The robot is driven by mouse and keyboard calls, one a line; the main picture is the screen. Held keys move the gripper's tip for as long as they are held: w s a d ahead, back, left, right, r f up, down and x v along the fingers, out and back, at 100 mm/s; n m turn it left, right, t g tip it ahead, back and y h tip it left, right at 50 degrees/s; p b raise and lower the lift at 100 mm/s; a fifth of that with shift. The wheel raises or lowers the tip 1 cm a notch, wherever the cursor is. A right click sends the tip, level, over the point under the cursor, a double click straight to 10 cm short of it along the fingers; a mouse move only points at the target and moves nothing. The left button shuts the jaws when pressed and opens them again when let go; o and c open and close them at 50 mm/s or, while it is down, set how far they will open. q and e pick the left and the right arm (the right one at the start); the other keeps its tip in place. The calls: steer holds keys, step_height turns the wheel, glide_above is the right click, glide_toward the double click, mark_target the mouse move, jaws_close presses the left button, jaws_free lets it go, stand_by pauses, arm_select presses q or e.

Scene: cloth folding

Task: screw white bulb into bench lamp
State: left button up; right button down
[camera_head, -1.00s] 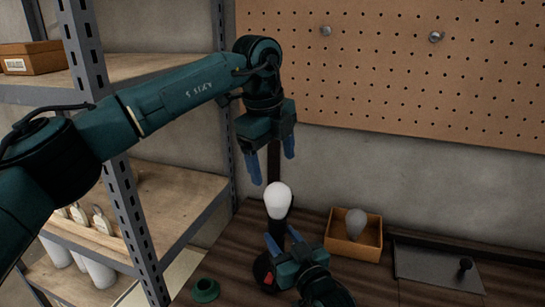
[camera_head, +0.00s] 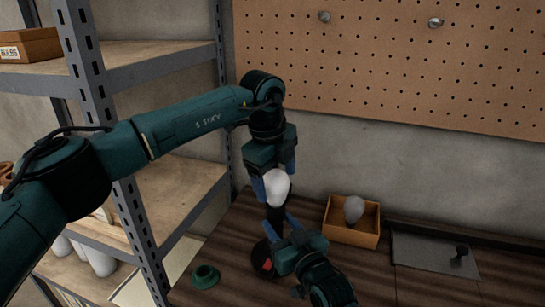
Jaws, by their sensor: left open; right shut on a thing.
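The white bulb (camera_head: 277,187) stands upright at the top of the dark bench lamp (camera_head: 276,214). Whether its base is seated in the socket cannot be seen. My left gripper (camera_head: 273,188) points down from above, open, with its blue fingers on either side of the bulb. I cannot tell whether they touch it. My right gripper (camera_head: 279,229) is low in front, shut on the dark lamp below the bulb; its fingers partly hide the stem. The lamp's round base with a red mark (camera_head: 267,265) shows beside the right gripper.
An orange box (camera_head: 352,237) holding a grey bulb (camera_head: 354,209) stands to the right. A grey tray (camera_head: 436,254) with a dark knob lies farther right. A green ring-shaped part (camera_head: 205,277) sits front left. Metal shelving (camera_head: 130,210) stands left; a pegboard (camera_head: 400,65) hangs behind.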

arm_select(q)
steer(key=shift+w+d+f, duration=0.1)
steer(key=shift+w+f, duration=0.05)
steer(key=shift+f, duration=0.8)
steer(key=shift+w+d+f, duration=0.1)
steer(key=shift+f, duration=0.85)
steer(key=c, duration=1.1)
steer(key=m+g, duration=0.1)
steer(key=m, duration=0.5)
steer(key=shift+s+m+h, duration=0.1)
steer(key=shift+m+h, duration=0.3)
steer(key=shift+c, duration=0.2)
steer(key=m+g, duration=0.1)
steer(key=m, duration=0.4)
steer(key=shift+s+m, duration=0.1)
steer(key=shift+m, duration=0.2)
steer(key=m, duration=0.3)
steer(key=shift+a+m+g, duration=0.1)
steer(key=shift+m+g, duration=0.2)
steer(key=shift+g, duration=0.1)
steer(key=m, duration=0.3)
steer(key=shift+m+g+y, duration=0.3)
steer(key=shift+m+y, duration=0.1)
steer(key=m, duration=0.3)
steer(key=m+y, duration=0.1)
steer(key=m, duration=0.2)
steer(key=shift+a+g, duration=0.2)
steer(key=shift+g, duration=0.1)
